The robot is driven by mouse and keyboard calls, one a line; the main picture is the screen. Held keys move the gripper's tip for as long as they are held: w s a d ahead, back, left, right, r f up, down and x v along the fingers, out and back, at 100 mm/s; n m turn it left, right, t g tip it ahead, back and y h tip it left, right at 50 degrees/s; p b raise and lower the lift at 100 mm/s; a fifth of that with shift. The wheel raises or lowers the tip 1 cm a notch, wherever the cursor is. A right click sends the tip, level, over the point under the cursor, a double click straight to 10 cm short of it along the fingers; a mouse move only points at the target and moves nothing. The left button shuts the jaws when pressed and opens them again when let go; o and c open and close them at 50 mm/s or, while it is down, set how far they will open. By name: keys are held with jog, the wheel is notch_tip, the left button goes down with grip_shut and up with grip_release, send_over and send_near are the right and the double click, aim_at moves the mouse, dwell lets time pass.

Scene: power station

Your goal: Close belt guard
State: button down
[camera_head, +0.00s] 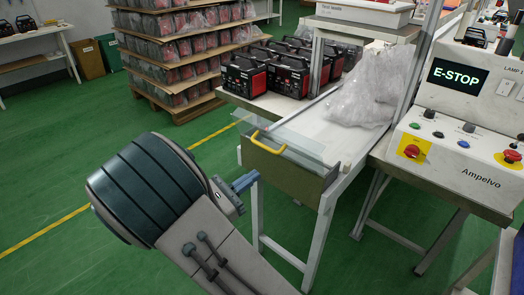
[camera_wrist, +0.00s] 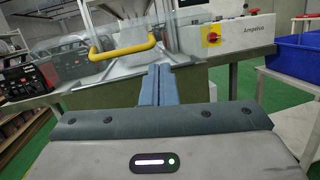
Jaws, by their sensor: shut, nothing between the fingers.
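The belt guard is a clear panel (camera_head: 300,143) with a yellow handle (camera_head: 268,143) at the near end of the belt. It looks low and tilted there; I cannot tell its exact angle. In the wrist view the yellow handle (camera_wrist: 122,50) is ahead and left of my fingers, and the clear panel (camera_wrist: 85,42) is hard to make out. The belt (camera_head: 330,125) runs away behind it. My gripper (camera_head: 250,179) is shut and empty, below and left of the handle, apart from it. Its blue fingers (camera_wrist: 155,72) are together, in front of the olive end plate (camera_head: 285,172).
Clear plastic bags (camera_head: 362,92) lie on the belt. Black-red units (camera_head: 245,76) stand left of it. A control box with an E-STOP sign (camera_head: 458,77) and red button (camera_head: 411,151) stands right. Blue bins (camera_wrist: 297,55) are at far right. Green floor is free at left.

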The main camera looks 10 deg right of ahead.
aim_at(270, 133)
jog(key=w+a+n+t, duration=0.2)
jog(key=a+n+t, duration=0.1)
jog(key=a+t, duration=0.15)
jog(key=x, duration=0.4)
jog(key=b+x, duration=0.1)
jog(key=x, duration=0.3)
jog(key=f+x, duration=0.1)
jog(key=x, duration=0.3)
jog(key=shift+d, duration=0.2)
jog(key=shift+w+d+r, duration=0.3)
jog(key=shift+d, duration=0.15)
